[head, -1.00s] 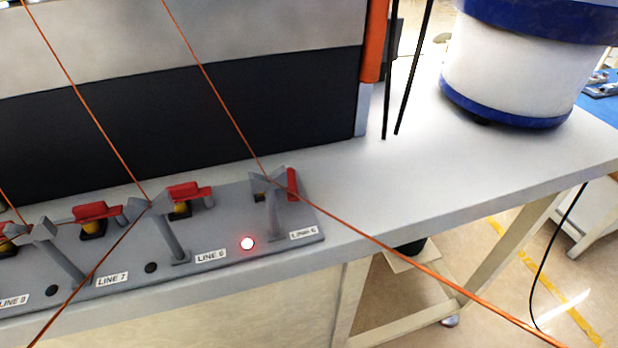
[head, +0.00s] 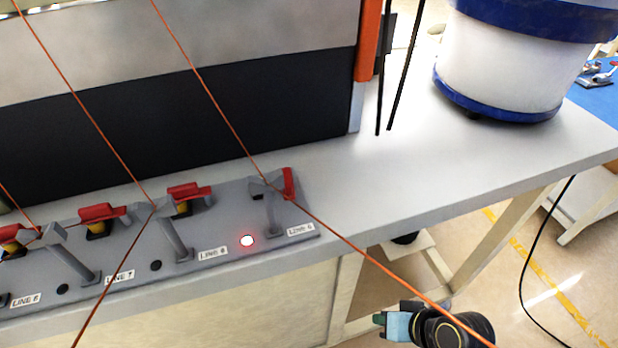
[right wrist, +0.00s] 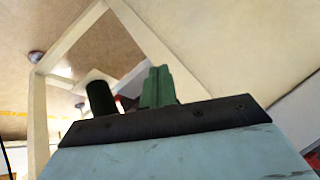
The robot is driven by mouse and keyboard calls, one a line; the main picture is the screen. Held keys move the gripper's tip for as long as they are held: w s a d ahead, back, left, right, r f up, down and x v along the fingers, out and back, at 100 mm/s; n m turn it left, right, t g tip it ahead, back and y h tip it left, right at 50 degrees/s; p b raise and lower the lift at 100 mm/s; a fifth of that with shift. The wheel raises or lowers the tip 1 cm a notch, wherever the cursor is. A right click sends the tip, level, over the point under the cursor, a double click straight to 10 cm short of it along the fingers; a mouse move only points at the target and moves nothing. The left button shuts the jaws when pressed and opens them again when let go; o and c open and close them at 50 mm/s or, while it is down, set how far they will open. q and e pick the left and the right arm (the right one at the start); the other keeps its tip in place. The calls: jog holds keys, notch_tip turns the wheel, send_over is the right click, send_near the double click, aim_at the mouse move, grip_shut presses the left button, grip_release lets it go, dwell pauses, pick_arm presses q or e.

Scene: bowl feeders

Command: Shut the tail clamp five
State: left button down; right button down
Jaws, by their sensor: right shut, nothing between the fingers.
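The clamp with its red lever standing up (head: 289,183) is the rightmost of the row, at the right end of the grey panel (head: 225,222). Its label (head: 301,229) is too blurred to read surely as five. A cord crosses the post in front of it. A red lamp (head: 247,241) is lit beside its label. My right gripper (head: 382,319) is low at the bottom of the head view, in front of the bench edge and well apart from the clamp. Its green fingers (right wrist: 158,87) are together and empty in the right wrist view. My left gripper is out of view.
Other clamps to the left, such as this one (head: 188,191), have red levers lying flat. Orange cords cross over the panel. A white and blue bowl feeder (head: 500,65) stands at the back right. The bench top (head: 400,180) right of the panel is clear.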

aim_at(287, 179)
jog(key=w+a+r+m+t+y, duration=0.1)
jog(key=w+r+m+t+y, duration=0.2)
jog(key=r, duration=0.8)
jog(key=w+a+r+m+t+y, duration=0.2)
jog(key=w+r+m+y, duration=0.2)
jog(key=r, duration=0.8)
jog(key=w+y, duration=0.2)
jog(key=w, duration=0.2)
jog(key=shift+w+a+t+p, duration=0.25)
jog(key=shift+w+t+p, duration=0.05)
jog(key=shift+t, duration=0.1)
jog(key=p+x, duration=0.1)
jog(key=x, duration=0.4)
jog(key=p+x, duration=0.1)
jog(key=x, duration=0.4)
jog(key=shift+r, duration=0.25)
jog(key=a, duration=0.2)
jog(key=a+p, duration=0.1)
jog(key=shift+s+a, duration=0.2)
jog(key=shift+s, duration=0.1)
jog(key=shift+a+f, duration=0.15)
jog(key=shift+a, duration=0.2)
jog(key=shift+s, duration=0.1)
